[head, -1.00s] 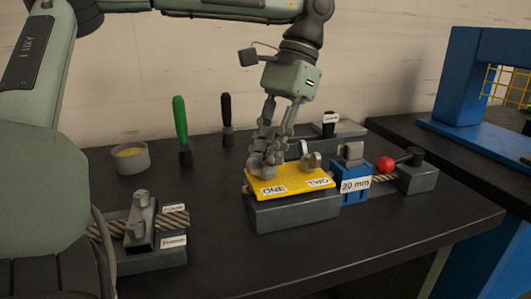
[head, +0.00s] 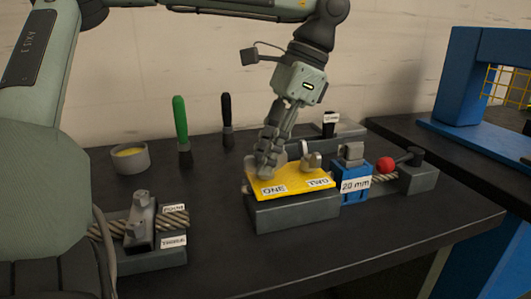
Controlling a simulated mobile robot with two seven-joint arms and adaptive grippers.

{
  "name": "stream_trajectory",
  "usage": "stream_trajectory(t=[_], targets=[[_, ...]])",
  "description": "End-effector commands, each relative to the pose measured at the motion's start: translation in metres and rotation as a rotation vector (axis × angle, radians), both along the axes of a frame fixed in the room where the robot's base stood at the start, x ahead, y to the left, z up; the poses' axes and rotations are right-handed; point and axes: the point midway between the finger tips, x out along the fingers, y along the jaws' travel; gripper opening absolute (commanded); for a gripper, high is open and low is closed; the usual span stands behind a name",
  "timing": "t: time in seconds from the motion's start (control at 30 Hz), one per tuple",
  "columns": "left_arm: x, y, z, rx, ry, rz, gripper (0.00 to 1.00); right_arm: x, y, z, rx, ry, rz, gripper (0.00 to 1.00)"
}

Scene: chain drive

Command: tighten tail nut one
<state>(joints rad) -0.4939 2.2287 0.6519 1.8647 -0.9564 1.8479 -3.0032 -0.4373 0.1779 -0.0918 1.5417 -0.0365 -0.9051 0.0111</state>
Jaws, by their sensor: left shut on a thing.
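The yellow plate (head: 293,183) lies on a grey block (head: 295,212) and carries the labels ONE (head: 273,190) and TWO (head: 318,182). My left gripper (head: 266,168) points down over the plate just behind the label ONE. Its fingers are shut on tail nut one, which they mostly hide. A second grey nut (head: 312,162) stands free behind the label TWO. My right gripper is not in the head view.
A blue block marked 20 mm (head: 354,184), a red ball knob (head: 385,164) and a grey end block (head: 419,178) stand right of the plate. A chain fixture (head: 142,235), a cup (head: 130,158), and green (head: 181,130) and black (head: 227,120) brushes are to the left.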

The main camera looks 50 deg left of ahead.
Motion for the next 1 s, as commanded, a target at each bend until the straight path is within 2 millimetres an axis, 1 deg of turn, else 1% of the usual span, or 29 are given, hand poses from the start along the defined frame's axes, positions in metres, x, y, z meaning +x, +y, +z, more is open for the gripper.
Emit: stream_trajectory(t=[0.03,0.17,0.2,0.23,0.53,0.73,0.87,1.0], targets=[[0.0020,0.0002,0.0025,0.001,-0.010,0.001,0.00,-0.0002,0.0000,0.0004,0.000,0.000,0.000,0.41],[0.0020,0.0002,0.0024,0.002,-0.010,0.002,0.00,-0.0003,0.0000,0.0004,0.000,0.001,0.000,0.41],[0.0020,0.0002,0.0024,0.002,-0.010,0.002,0.26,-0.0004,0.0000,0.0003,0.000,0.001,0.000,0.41],[0.0020,0.0002,0.0024,0.002,-0.010,0.002,0.29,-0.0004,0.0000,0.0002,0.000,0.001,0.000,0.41],[0.0007,0.0001,0.0008,0.000,-0.003,0.001,0.29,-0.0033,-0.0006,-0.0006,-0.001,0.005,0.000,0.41],[0.0004,0.0003,0.0002,0.000,-0.001,0.025,0.29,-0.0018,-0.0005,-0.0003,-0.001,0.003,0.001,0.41],[0.0003,0.0006,-0.0001,-0.002,0.000,0.140,0.29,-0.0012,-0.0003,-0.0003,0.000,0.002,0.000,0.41],[0.0003,0.0009,0.0002,-0.002,-0.001,0.372,0.29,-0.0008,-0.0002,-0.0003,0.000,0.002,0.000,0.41]])
